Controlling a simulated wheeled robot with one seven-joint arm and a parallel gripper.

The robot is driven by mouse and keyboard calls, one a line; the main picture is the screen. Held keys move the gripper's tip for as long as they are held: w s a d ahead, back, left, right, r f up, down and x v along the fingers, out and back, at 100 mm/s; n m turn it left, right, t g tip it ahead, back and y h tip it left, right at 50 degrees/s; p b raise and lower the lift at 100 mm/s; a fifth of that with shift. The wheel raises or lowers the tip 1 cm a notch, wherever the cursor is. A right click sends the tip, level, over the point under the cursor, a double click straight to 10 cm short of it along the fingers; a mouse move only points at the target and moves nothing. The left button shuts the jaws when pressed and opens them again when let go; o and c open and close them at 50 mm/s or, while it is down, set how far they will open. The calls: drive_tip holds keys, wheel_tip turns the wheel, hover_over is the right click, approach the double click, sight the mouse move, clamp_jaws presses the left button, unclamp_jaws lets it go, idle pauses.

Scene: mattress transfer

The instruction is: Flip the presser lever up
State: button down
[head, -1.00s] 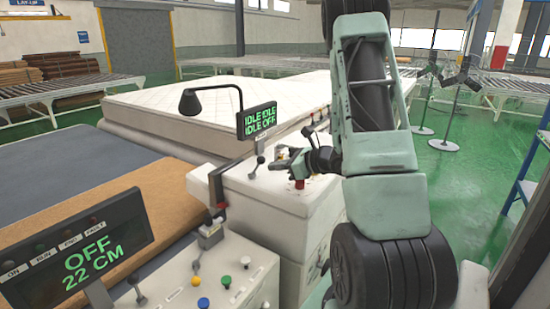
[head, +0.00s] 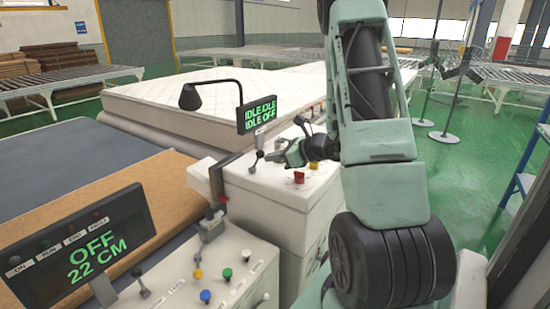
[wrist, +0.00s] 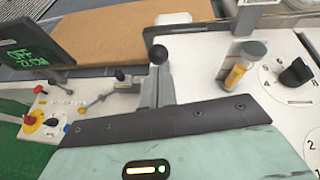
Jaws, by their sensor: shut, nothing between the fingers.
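A small lever with a black ball knob (head: 259,154) stands on the white cabinet, just left of my gripper (head: 272,158) in the head view. My gripper is shut and empty, low over the cabinet top. In the wrist view a black ball knob (wrist: 157,55) shows right at the grey fingertips (wrist: 160,78); whether they touch is unclear. Another lever (head: 305,125) stands behind my gripper on the same cabinet. No label tells me which is the presser lever.
A red button (head: 299,177) sits on the cabinet (head: 268,196) near my wrist. The front panel has coloured buttons (head: 205,296). A white mattress (head: 180,95) lies behind.

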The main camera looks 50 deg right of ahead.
drive_tip(key=shift+w+a+r+g+p, duration=0.1)
drive_tip(key=shift+w+r+g+p, duration=0.9)
drive_tip(key=shift+g, duration=0.2)
drive_tip(key=shift+w+r, duration=0.3)
drive_tip(key=shift+w, duration=0.35)
drive_tip(key=shift+w+a+r+g+h+p, duration=0.1)
drive_tip(key=shift+w+r+g+h+p, duration=0.3)
drive_tip(key=shift+w, duration=0.5)
drive_tip(key=shift+w+a+r+g, duration=0.1)
drive_tip(key=shift+w+r+g, duration=0.05)
drive_tip(key=shift+w+g, duration=0.25)
drive_tip(key=shift+w+a+b, duration=0.1)
drive_tip(key=shift+w+b, duration=0.4)
drive_tip(key=shift+w, duration=1.35)
